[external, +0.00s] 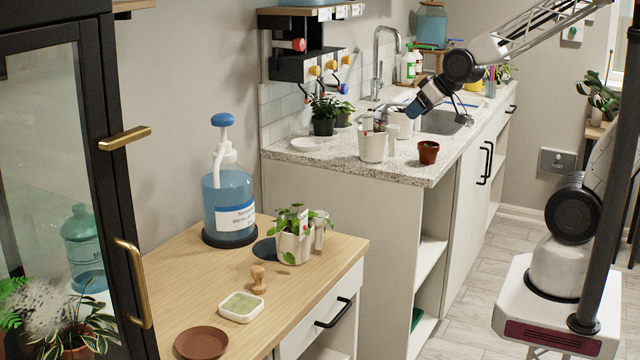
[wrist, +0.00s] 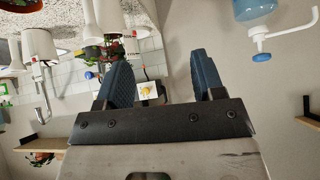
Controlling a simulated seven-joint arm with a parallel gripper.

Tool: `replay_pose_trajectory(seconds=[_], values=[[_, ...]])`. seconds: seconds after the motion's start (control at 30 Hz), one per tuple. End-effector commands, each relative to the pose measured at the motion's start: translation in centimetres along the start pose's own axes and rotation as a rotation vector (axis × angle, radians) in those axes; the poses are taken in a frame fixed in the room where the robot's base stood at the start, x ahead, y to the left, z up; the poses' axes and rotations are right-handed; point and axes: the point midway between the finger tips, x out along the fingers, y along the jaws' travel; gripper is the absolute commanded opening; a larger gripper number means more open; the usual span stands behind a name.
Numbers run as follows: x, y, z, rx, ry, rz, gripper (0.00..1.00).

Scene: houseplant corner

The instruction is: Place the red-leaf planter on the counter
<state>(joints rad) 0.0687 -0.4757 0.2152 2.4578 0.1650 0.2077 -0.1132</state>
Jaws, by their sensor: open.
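My gripper (external: 418,103), with blue fingers, hangs over the counter (external: 395,172) near the sink, above and beside white containers. In the wrist view my gripper (wrist: 163,85) is open, with nothing held between its fingers. On the counter are a dark pot with a green plant (external: 323,120), a white pot (external: 372,146) and a small terracotta pot (external: 428,153).
A blue pump bottle (external: 228,190), a brown saucer (external: 201,343), a square white dish (external: 241,307) and a wooden stamp-like piece (external: 258,280) share the wooden top. A white plate (external: 306,144) lies on the counter. A tap (external: 378,65) and wall shelf (external: 300,62) stand behind.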

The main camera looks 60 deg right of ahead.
Motion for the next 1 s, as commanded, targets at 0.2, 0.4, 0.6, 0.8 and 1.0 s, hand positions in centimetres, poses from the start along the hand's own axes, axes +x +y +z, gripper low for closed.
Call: replay_pose_trajectory(seconds=[0.2,0.4,0.6,0.8,1.0], values=[[-5.1,-1.2,3.7,-0.04,-0.198,-0.02,0.62],[-9.7,-1.4,7.2,-0.068,-0.37,-0.004,0.62],[-12.7,-1.1,9.3,-0.082,-0.478,0.02,0.62],[-13.5,-1.0,10.0,-0.084,-0.509,0.028,0.62],[-13.5,-1.0,9.9,-0.084,-0.509,0.028,0.62]])
